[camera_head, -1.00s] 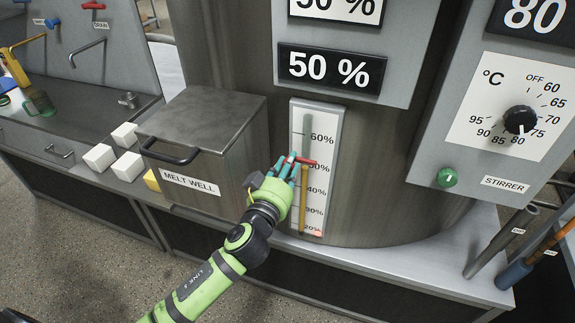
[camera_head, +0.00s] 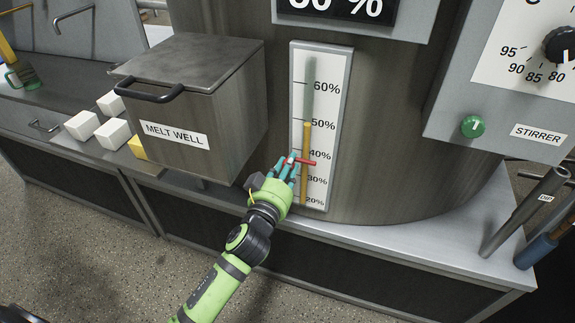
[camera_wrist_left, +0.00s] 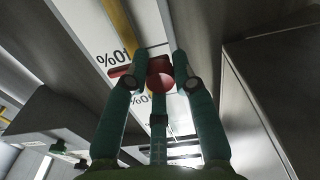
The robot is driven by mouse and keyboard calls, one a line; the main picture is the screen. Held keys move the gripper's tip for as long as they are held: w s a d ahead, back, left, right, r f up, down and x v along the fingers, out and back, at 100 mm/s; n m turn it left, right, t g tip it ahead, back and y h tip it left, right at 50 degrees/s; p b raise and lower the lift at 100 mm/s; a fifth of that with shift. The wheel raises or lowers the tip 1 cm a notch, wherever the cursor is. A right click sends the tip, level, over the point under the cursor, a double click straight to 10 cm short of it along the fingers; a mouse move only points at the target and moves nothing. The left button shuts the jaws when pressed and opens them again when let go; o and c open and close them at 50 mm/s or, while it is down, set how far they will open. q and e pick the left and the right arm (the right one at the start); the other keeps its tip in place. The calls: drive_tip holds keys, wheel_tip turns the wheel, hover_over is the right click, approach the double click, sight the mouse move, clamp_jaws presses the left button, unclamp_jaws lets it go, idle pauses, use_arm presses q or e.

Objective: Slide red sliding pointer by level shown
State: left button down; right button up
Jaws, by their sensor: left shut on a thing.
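The red sliding pointer (camera_head: 305,162) crosses the white level scale (camera_head: 340,75) slightly below the 40% mark. The yellow level column (camera_head: 306,140) in the scale reaches up to about the 50% mark. My right gripper is not in view.
The melt well box (camera_head: 190,95) with a black handle stands left of the scale. White blocks (camera_head: 98,125) lie beside it. A panel with a dial and green stirrer button (camera_head: 473,126) is at right. A percent display (camera_head: 335,8) is cut off at the top.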

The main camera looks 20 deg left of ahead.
use_arm(q)
drive_tip(key=c, duration=1)
unclamp_jaws()
drive_tip(key=shift+r, duration=0.1)
drive_tip(key=s, duration=1.2)
drive_tip(key=shift+a, duration=0.25)
